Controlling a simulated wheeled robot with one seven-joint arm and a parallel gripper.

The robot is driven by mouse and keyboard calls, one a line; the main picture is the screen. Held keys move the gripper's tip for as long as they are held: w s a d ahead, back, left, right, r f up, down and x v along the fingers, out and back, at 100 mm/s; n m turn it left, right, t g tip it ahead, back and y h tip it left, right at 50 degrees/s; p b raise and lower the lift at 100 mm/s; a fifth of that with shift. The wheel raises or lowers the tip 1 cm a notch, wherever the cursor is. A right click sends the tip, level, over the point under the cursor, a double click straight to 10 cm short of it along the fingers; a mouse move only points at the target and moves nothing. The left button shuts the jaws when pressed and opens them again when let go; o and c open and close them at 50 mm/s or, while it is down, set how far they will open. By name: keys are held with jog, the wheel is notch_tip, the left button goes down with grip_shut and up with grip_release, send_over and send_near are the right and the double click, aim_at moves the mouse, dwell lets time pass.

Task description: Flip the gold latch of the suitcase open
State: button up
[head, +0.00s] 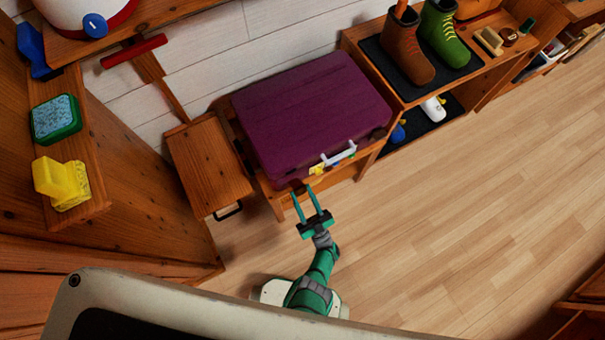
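The purple suitcase (312,112) lies flat on a low wooden bench (268,197). Its white handle (340,155) is on the front side. A small gold latch (318,169) is on the front, just left of the handle. Small blue and green parts (343,157) show near the handle, too small to make out. My gripper (303,191) is in front of the suitcase, just below the gold latch in the picture. Its two teal fingers are apart with nothing seen between them. I cannot tell whether a fingertip touches the suitcase.
A wooden cabinet (208,165) stands left of the bench. A yellow object (62,184) sits on the left shelf. The wooden floor (450,210) at right is clear.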

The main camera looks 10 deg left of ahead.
jog(key=o, duration=0.4)
jog(key=shift+o, duration=0.2)
jog(key=shift+s+d+f, duration=0.1)
jog(key=shift+d, duration=0.05)
jog(key=shift+s+d+f, duration=0.15)
jog(key=shift+d+f, duration=0.05)
jog(key=shift+s+d+f, duration=0.1)
jog(key=shift+s+d, duration=0.1)
jog(key=shift+s, duration=0.1)
jog(key=shift+s+d, duration=0.75)
jog(key=shift+s, duration=0.25)
jog(key=shift+s+d, duration=0.7)
jog(key=shift+s, duration=0.25)
jog(key=shift+s, duration=0.1)
jog(key=s+d, duration=0.4)
jog(key=s, duration=0.1)
jog(key=shift+d, duration=0.15)
